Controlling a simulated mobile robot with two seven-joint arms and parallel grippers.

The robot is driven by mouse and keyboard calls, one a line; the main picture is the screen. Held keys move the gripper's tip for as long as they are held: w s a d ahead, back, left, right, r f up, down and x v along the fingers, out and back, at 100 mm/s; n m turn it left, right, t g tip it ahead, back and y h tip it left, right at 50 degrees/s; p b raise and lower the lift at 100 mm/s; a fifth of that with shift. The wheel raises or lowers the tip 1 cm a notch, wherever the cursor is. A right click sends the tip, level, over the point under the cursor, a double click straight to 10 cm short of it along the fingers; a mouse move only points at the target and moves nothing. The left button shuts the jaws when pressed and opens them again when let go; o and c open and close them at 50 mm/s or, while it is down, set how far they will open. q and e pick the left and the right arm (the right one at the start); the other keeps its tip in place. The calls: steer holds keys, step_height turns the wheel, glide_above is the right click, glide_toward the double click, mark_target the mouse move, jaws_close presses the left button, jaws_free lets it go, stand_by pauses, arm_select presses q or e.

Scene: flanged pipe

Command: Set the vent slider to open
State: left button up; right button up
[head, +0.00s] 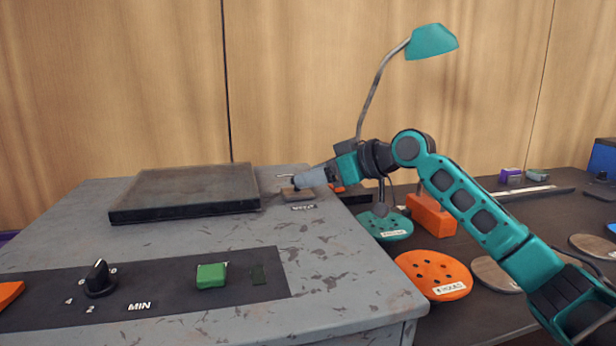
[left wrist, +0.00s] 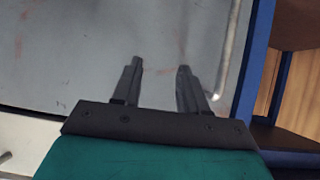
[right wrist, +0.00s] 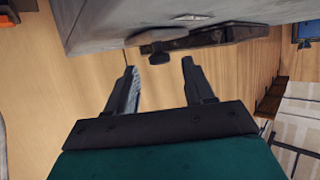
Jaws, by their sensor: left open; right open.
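The vent slider (head: 299,195) is a small dark fixture with a white label on the grey cabinet top (head: 330,240). In the head view my right gripper (head: 289,180) is above it and partly hides it. In the right wrist view the slider's dark knob (right wrist: 159,56) stands out from its plate, just beyond the open fingertips (right wrist: 158,68) and roughly between them. The knob looks apart from both fingers. I cannot tell the slider's position. My left gripper (left wrist: 155,68) is open and empty over a grey surface; it does not show in the head view.
A dark flat plate (head: 185,193) lies left of the slider. A panel in front carries a black knob (head: 99,279) and a green button (head: 211,275). A teal lamp (head: 431,42) rises behind my right arm. Orange and teal discs (head: 433,275) lie on the dark table right.

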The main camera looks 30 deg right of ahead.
steer(key=shift+x, duration=1.05)
jaws_close()
